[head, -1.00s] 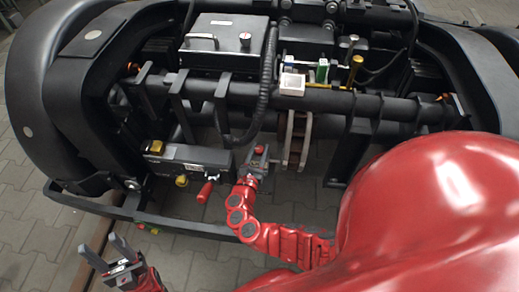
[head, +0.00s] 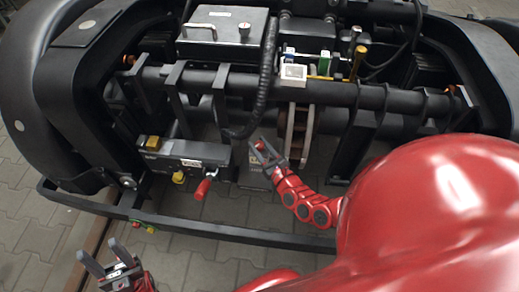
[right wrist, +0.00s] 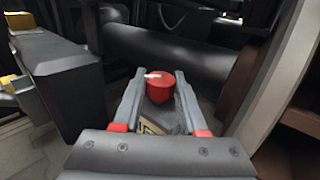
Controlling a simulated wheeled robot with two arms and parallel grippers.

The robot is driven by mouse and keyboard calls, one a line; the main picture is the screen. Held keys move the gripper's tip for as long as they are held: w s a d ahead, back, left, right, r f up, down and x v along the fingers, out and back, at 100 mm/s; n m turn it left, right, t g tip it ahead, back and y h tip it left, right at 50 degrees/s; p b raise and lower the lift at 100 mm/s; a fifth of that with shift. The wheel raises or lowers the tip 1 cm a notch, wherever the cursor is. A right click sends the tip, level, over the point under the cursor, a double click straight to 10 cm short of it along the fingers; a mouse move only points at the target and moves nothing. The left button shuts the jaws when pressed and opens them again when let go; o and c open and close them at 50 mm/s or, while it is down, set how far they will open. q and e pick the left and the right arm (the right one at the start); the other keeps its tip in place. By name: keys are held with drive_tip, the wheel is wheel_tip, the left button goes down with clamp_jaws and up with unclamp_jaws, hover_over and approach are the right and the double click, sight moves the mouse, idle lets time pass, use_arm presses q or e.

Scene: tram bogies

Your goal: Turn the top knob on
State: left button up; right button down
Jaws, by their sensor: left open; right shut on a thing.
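A red knob (head: 262,145) with a white pointer mark sits on top of a dark box (head: 254,178) in the middle of the bogie. My right gripper (head: 264,152) reaches it from the lower right. In the right wrist view the red knob (right wrist: 160,87) stands between the two grey fingers of my right gripper (right wrist: 160,84), which are shut on it. The white mark lies towards the left on the knob's top. Part of the box below is hidden by the gripper. My left gripper (head: 108,262) is open and empty at the lower left, away from the bogie.
A dark box with a yellow knob (head: 152,142) and a red handle (head: 203,187) stands to the left. A black hose (head: 266,90) hangs just above the right gripper. A brown linkage (head: 296,135) is close on its right. A black front rail (head: 230,232) crosses below.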

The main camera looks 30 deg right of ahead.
drive_tip(key=shift+n+y, duration=1)
drive_tip(key=shift+y, duration=0.4)
drive_tip(key=shift+b, duration=0.3)
drive_tip(key=shift+c, duration=2.2)
unclamp_jaws()
drive_tip(key=s+d, duration=0.2)
drive_tip(key=s, duration=0.6)
drive_tip(key=s+d+p, duration=0.1)
drive_tip(key=s, duration=0.8)
drive_tip(key=shift+d, duration=0.35)
